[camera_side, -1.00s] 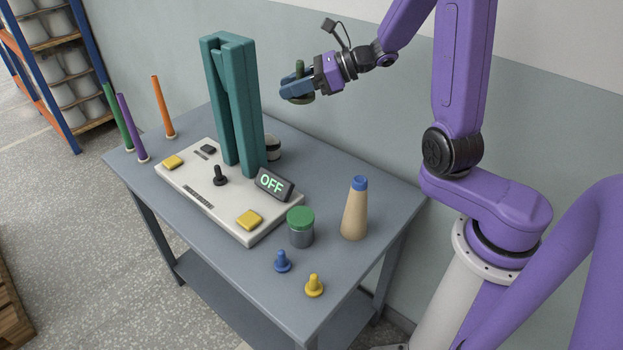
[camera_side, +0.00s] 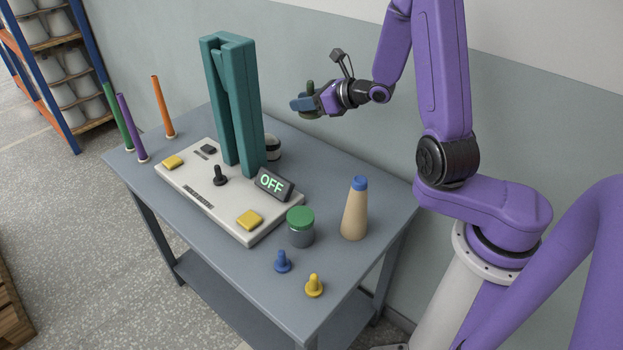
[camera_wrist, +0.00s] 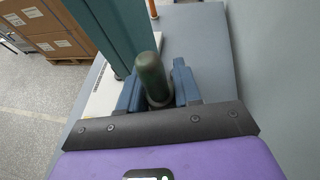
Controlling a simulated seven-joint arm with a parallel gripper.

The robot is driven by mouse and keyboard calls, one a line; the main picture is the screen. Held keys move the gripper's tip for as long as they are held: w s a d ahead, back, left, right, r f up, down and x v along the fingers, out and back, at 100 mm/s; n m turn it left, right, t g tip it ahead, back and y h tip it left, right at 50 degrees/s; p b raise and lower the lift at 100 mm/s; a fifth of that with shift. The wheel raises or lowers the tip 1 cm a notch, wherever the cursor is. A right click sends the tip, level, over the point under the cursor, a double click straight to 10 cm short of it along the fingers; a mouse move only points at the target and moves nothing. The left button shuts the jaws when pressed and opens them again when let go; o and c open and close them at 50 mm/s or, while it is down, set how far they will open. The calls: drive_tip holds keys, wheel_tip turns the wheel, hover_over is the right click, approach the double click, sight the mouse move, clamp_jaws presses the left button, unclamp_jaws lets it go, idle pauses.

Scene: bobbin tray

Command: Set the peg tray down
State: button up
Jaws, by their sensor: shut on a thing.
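My gripper (camera_side: 304,104) is shut on a dark green upright peg (camera_side: 310,87). A rounded base shows just under the fingers, mostly hidden by them. It is held in the air, right of the teal tower and above the back of the table. In the wrist view the peg (camera_wrist: 151,76) stands between the two blue fingers, its rounded top toward the camera. I cannot make out a separate peg tray.
The table (camera_side: 335,275) holds a white panel (camera_side: 185,195) with a teal tower (camera_side: 222,100) and an OFF display (camera_side: 272,184). A tan cone (camera_side: 354,212), a green-lidded jar (camera_side: 300,228) and small blue (camera_side: 282,262) and yellow pegs (camera_side: 314,287) stand nearer.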

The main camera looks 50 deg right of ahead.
sight(306, 177)
wheel_tip(306, 177, down, 20)
idle(1.0)
drive_tip(key=shift+f, duration=0.55)
drive_tip(key=o, duration=1)
drive_tip(key=shift+o, duration=0.2)
drive_tip(key=shift+r, duration=0.4)
drive_tip(key=shift+s+d+r, duration=0.1)
drive_tip(key=shift+s+r, duration=0.15)
drive_tip(key=shift+r, duration=0.05)
drive_tip(key=v, duration=0.7)
